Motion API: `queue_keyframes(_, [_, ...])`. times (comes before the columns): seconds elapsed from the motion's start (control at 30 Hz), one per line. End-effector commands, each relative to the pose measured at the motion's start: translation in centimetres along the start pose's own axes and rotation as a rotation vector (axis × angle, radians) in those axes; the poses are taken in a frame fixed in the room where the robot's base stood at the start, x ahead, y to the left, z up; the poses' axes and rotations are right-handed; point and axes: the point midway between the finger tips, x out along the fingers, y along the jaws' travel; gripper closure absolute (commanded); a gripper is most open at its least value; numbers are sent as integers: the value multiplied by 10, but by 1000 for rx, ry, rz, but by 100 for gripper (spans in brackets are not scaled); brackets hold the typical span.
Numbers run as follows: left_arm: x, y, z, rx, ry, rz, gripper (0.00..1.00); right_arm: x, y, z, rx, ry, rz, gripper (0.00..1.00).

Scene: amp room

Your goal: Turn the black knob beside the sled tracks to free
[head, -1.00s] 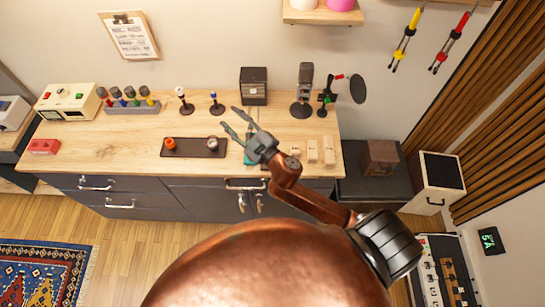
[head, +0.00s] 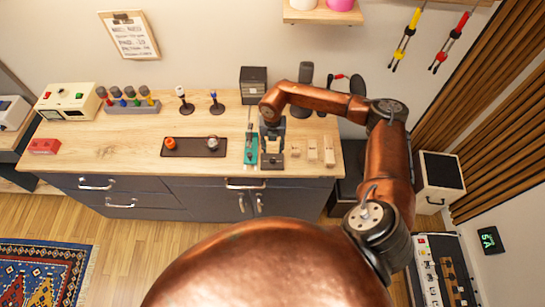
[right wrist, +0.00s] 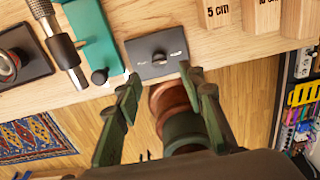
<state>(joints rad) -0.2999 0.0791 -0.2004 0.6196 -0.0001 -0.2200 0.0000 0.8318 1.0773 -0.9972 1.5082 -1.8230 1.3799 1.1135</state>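A small dark plate with a black knob (right wrist: 158,57) lies near the front edge of the wooden worktop in the right wrist view. Small pale marks flank the knob, too small to read. The plate (head: 271,160) also shows in the head view, just right of a teal strip (head: 250,157). The teal strip (right wrist: 92,35) has its own round dark knob (right wrist: 99,76) at its near end. My right gripper (right wrist: 160,78) is open and empty, its fingertips apart on the near side of the plate. In the head view the right gripper (head: 272,138) is above the worktop, partly hidden by its wrist. My left gripper is not in view.
Wooden blocks (head: 312,152), one marked 5 cm, stand right of the plate. A dark tray (head: 193,148) with an orange and a silver knob lies to the left. A metal rod (right wrist: 55,40) lies along the teal strip. A microphone (head: 305,80) stands behind.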

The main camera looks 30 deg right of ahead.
Motion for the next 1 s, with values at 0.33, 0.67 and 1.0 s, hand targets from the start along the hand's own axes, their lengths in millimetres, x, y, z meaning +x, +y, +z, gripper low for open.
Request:
queue_keyframes(0.33, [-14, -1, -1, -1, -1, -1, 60, 50, 0, -2, 0, 5, -2, 64])
queue_keyframes(0.67, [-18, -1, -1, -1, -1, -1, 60, 74, 1, -2, -2, 3, 2, 64])
queue_keyframes(1.0, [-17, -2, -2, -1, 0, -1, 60, 74, 1, -2, -3, 3, 2, 73])
